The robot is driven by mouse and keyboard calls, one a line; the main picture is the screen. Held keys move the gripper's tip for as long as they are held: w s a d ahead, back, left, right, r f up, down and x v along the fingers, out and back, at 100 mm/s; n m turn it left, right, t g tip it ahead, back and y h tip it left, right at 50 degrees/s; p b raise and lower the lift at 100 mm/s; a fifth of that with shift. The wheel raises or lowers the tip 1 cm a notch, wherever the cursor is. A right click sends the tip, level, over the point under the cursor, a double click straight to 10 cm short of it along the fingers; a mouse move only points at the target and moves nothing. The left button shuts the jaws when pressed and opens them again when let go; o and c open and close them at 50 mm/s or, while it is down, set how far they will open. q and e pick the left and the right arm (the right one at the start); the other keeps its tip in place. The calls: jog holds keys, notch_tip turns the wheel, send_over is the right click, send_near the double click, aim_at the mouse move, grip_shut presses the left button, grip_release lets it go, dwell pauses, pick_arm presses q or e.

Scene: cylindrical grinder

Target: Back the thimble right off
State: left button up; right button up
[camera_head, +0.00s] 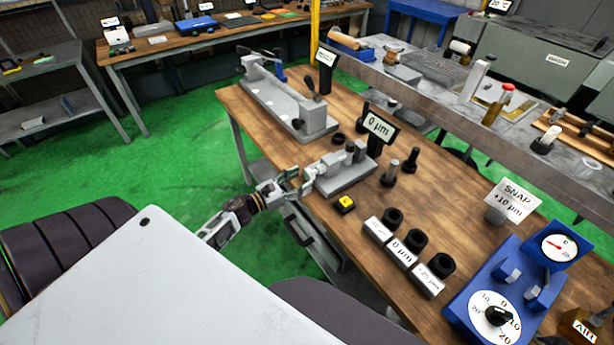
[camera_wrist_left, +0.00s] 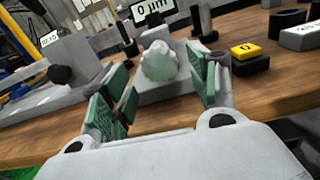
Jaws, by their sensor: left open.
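The grey bench micrometer (camera_head: 345,178) stands on the wooden bench, with a black sign reading 0 µm (camera_head: 379,127) behind it. My left gripper (camera_head: 297,184) is at its near left end, open. In the left wrist view, the pale rounded thimble (camera_wrist_left: 158,62) faces me between the two green finger pads of the left gripper (camera_wrist_left: 160,92). Gaps show on both sides, so the pads look apart from it. How far the pads reach along the thimble is hard to tell. The 0 µm sign (camera_wrist_left: 150,10) shows above it. My right gripper is not in view.
A yellow-topped button (camera_head: 345,203) sits just in front of the micrometer. A longer grey fixture (camera_head: 290,105) stands behind. Dark pegs (camera_head: 390,173) stand right of the micrometer.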

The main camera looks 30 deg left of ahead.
aim_at(306, 177)
pick_arm(q)
jog(key=shift+x, duration=1.65)
jog(key=shift+c, duration=0.7)
jog(key=c, duration=0.9)
